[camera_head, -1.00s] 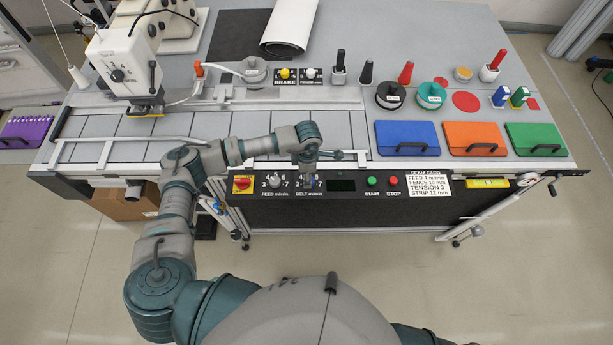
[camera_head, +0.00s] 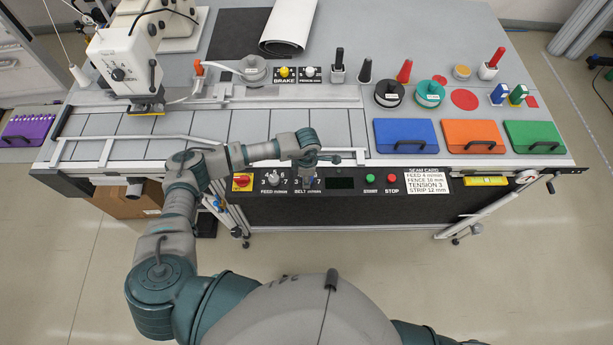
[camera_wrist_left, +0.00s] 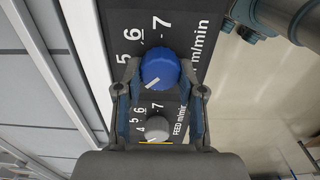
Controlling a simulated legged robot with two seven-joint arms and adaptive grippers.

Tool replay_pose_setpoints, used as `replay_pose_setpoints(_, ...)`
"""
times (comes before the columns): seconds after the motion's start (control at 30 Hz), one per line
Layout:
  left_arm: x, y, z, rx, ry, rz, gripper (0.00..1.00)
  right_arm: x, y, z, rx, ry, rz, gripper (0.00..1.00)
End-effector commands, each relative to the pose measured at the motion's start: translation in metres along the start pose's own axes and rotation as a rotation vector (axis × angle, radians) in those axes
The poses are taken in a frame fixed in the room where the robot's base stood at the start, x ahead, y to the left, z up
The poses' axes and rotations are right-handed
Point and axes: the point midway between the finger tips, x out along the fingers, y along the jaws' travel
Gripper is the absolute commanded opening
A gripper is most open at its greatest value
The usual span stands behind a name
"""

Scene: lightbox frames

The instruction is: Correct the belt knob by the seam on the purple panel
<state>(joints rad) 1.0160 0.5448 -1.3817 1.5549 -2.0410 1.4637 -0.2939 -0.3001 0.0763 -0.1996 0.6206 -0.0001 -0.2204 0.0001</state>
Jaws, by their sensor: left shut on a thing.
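The blue belt knob (camera_wrist_left: 160,67) sits on the black control strip (camera_head: 420,208), beside a printed scale with 5, 6 and 7. A white line marks its lower face in the left wrist view. My left gripper (camera_wrist_left: 160,76) has a finger on each side of the knob and is shut on it. In the head view the gripper (camera_head: 307,182) covers much of the knob and its scale. A purple panel (camera_head: 27,131) lies at the far left. The seam card (camera_head: 427,183) lists feed, fence, tension and strip. My right gripper is out of view.
The grey feed knob (camera_wrist_left: 157,128) is close beside the belt knob. A red and yellow switch (camera_head: 242,182), green start button (camera_head: 370,180) and red stop button (camera_head: 393,180) share the strip. A rail (camera_head: 345,156) runs just behind.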

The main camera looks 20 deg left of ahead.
Motion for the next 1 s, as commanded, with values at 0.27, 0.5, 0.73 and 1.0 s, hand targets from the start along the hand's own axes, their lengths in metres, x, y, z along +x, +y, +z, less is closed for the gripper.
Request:
replay_pose_setpoints(0.27,-0.001,0.001,0.005,-0.070,-0.016,0.005,0.04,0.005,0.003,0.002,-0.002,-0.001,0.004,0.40)
replay_pose_setpoints(0.5,-0.001,0.002,0.006,-0.242,-0.018,0.005,0.04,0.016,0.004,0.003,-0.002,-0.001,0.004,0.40)
replay_pose_setpoints(0.73,-0.002,0.002,0.007,-0.442,-0.020,0.006,0.04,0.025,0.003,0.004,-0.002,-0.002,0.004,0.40)
replay_pose_setpoints(1.0,-0.003,0.003,0.007,-0.640,-0.021,0.005,0.04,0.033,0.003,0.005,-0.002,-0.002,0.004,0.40)
